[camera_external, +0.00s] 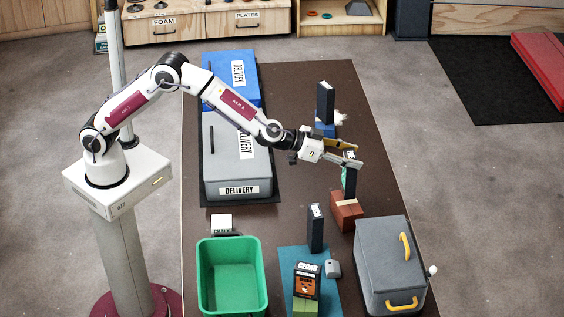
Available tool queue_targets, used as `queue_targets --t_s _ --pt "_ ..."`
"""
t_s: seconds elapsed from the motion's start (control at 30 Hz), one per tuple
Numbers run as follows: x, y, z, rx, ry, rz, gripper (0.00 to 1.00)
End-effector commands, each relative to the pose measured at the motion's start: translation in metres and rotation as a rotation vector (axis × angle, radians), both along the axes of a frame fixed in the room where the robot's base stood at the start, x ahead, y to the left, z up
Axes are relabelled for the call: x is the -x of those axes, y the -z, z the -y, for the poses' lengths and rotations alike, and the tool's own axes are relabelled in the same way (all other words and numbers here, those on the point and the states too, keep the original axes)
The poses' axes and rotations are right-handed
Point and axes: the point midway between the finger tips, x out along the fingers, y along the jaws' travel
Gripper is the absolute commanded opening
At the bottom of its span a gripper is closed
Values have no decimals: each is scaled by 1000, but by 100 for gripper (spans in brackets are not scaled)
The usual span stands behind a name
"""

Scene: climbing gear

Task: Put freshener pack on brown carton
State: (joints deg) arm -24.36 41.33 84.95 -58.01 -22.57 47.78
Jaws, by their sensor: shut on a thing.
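My gripper (350,158) is shut on a dark, upright pack with a teal-green face (349,181), which may be a freshener pack; its label is too small to read. The brown carton (346,214) stands on the dark table directly below it, with a pale tape strip on top. The pack's lower end is at or just above the carton's top; I cannot tell whether they touch. Another dark pack with an orange label, seemingly reading cedar freshener (306,281), stands upright at the front on a green block (304,305).
Dark upright packs stand behind (325,103), over a blue block (325,130), and in front (315,228). A grey case with yellow handles (382,265) is front right. A green bin (231,310) and chalk box (221,223) are front left. Grey (225,180) and blue (220,62) delivery boxes line the left.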

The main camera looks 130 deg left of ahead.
Motion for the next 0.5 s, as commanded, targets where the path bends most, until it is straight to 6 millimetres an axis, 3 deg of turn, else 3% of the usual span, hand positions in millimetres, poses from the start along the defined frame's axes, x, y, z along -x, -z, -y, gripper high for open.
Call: queue_targets --t_s 0.5 --pt "0 35 0 -1 0 0 13"
